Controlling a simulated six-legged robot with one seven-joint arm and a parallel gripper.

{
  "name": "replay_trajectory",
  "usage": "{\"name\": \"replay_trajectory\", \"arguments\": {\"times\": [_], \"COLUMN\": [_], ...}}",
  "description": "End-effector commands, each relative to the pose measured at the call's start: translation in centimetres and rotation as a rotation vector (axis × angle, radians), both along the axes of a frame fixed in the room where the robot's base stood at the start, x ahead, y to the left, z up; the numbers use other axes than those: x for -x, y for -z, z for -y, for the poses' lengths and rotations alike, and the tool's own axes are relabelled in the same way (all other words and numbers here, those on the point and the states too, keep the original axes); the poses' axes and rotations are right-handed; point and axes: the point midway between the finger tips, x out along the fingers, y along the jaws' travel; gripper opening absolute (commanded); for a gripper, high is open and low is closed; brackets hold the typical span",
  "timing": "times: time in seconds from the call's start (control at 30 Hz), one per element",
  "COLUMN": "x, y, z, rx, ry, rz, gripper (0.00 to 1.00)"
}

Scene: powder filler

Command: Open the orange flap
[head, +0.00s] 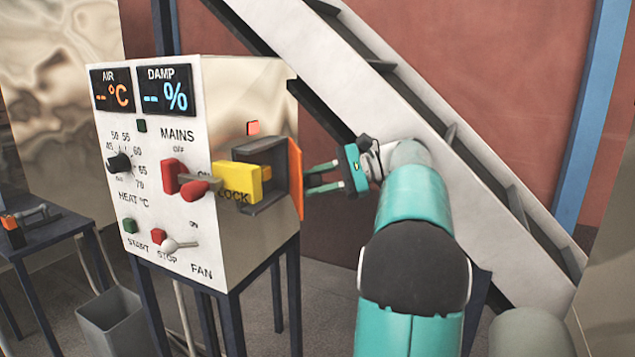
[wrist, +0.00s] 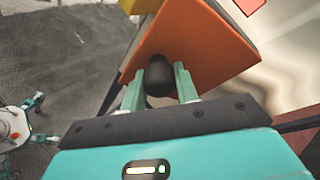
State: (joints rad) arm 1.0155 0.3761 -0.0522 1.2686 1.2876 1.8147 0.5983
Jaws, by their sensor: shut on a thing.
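The orange flap (head: 296,178) stands upright at the right end of a dark grey housing (head: 266,190) on the side of the white control cabinet. I see it nearly edge-on in the head view, and cannot tell whether there is a gap behind it. In the wrist view the flap (wrist: 205,42) shows its broad face, with a black knob (wrist: 158,78) on it. My gripper (head: 312,180) is at the flap's right side. In the wrist view my gripper (wrist: 158,70) has one finger on each side of the knob and is shut on it.
A yellow block marked LOCK (head: 240,181) sits left of the housing, beside the red mains switch (head: 174,176). A sloping white conveyor (head: 400,95) runs behind my arm. A grey bin (head: 112,320) and dark table (head: 40,245) stand at the left.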

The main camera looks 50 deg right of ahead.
Motion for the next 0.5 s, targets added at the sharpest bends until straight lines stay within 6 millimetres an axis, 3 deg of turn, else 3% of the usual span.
{"name": "replay_trajectory", "arguments": {"times": [0.27,0.3,0.37,0.5], "x": [0.21,0.21,0.2,0.21], "y": [0.28,0.28,0.25,0.16], "z": [0.05,0.05,0.06,0.09], "rx": [-0.001,-0.001,-0.001,0.0], "ry": [-0.001,-0.001,-0.001,-0.001], "rz": [-0.007,-0.007,-0.006,-0.004], "gripper": [0.0,0.38,0.5,0.51]}}
